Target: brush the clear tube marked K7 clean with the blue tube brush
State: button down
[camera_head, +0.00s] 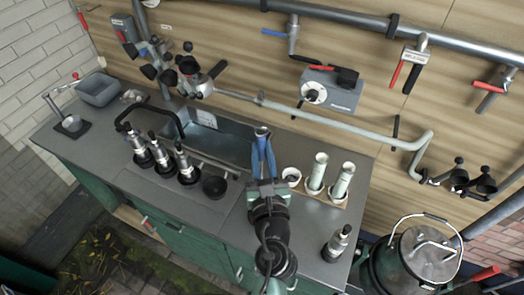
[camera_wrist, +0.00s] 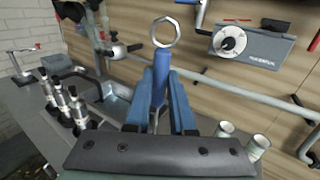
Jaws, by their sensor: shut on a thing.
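My gripper (camera_head: 263,170) is shut on a blue handle, which I take for the blue tube brush (camera_wrist: 160,84). The handle points up between my blue fingers (camera_wrist: 160,110) and ends in a metal ring. No bristles can be made out. Two pale, greenish-clear tubes, a left one (camera_head: 318,172) and a right one (camera_head: 343,180), stand upright in a wooden rack (camera_head: 327,197) right of my gripper. Their tops also show at lower right in the wrist view (camera_wrist: 258,143). No K7 mark is readable on either. My gripper is left of the tubes, apart from them.
A small pale cup (camera_head: 291,176) stands at the rack's left end. A sink (camera_head: 220,143) lies behind left, with several metal-and-black fittings (camera_head: 160,152) before it. Another fitting (camera_head: 337,243) stands front right. A pipe (camera_head: 340,122) crosses the wall behind.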

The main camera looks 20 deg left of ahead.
aim_at(262, 136)
jog(key=shift+r, duration=0.4)
notch_tip(262, 136, up, 8)
jog(key=p, duration=0.8)
jog(key=shift+f, duration=0.25)
jog(key=shift+r, duration=0.1)
jog(key=shift+r+p, duration=0.55)
jog(key=shift+p, duration=0.15)
jog(key=shift+f, duration=0.1)
jog(key=shift+f+b, duration=1.8)
jog(key=shift+f, duration=0.05)
jog(key=shift+f, duration=0.1)
